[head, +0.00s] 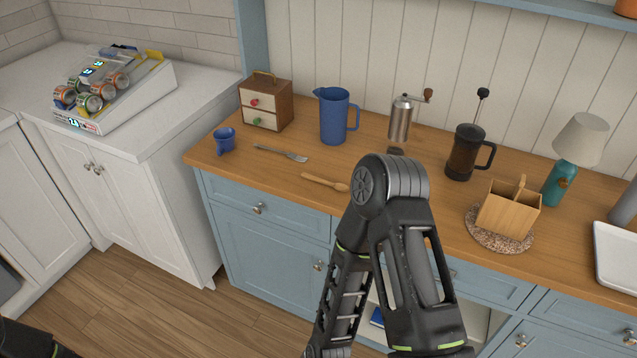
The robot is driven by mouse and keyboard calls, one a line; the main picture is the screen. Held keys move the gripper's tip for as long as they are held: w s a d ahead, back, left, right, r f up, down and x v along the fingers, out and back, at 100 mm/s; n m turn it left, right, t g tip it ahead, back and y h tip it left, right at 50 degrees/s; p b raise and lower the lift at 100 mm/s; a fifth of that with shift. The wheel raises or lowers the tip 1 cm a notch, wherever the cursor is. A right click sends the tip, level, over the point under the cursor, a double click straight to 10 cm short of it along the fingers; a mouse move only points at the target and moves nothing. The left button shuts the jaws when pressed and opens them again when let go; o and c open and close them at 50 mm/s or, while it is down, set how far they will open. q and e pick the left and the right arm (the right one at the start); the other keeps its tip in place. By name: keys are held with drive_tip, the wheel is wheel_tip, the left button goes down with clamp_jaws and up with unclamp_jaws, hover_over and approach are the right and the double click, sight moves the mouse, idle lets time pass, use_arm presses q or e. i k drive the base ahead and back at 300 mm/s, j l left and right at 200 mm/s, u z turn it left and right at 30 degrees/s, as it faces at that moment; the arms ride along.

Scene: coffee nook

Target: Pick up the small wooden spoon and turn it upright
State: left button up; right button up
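The small wooden spoon (325,183) lies flat on the wooden countertop (235,165), near its front edge. Its bowl end points right, close to the bent joint of my arm that rises in the middle of the head view. The spoon looks uncovered, with nothing holding it. Neither of my grippers shows in this view. Only links of the middle arm and a dark piece of my other arm in the bottom left corner are visible.
A fork (281,153), blue cup (225,140), small drawer box (266,105) and blue pitcher (334,116) stand or lie around the spoon. A grinder (401,119), French press (466,152), wooden holder (508,211) and lamp (580,140) are further right.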

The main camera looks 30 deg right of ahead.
sight(340, 187)
drive_tip(key=z, duration=1.3)
